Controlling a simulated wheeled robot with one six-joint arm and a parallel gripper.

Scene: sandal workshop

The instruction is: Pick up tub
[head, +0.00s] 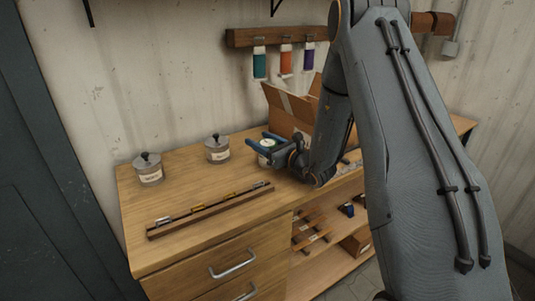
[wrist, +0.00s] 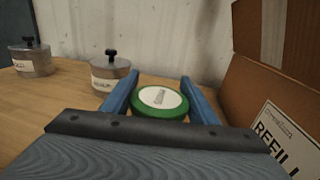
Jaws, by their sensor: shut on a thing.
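The tub is a round container with a green rim and a white labelled lid; it shows in the wrist view (wrist: 160,102) between the two blue fingers. My gripper (wrist: 160,95) is shut on it, one finger on each side. In the head view my gripper (head: 272,143) is over the wooden bench, left of the cardboard box, and the tub's pale top (head: 267,143) shows between the fingers. The tub's lower part is hidden, so I cannot tell whether it touches the bench.
An open cardboard box (head: 287,116) stands close to the right of my gripper. Two lidded jars, one nearer the middle (head: 217,150) and one at left (head: 149,172), stand on the bench (head: 190,190). A long wooden strip (head: 210,209) lies near the front edge. Coloured tubes hang on the wall.

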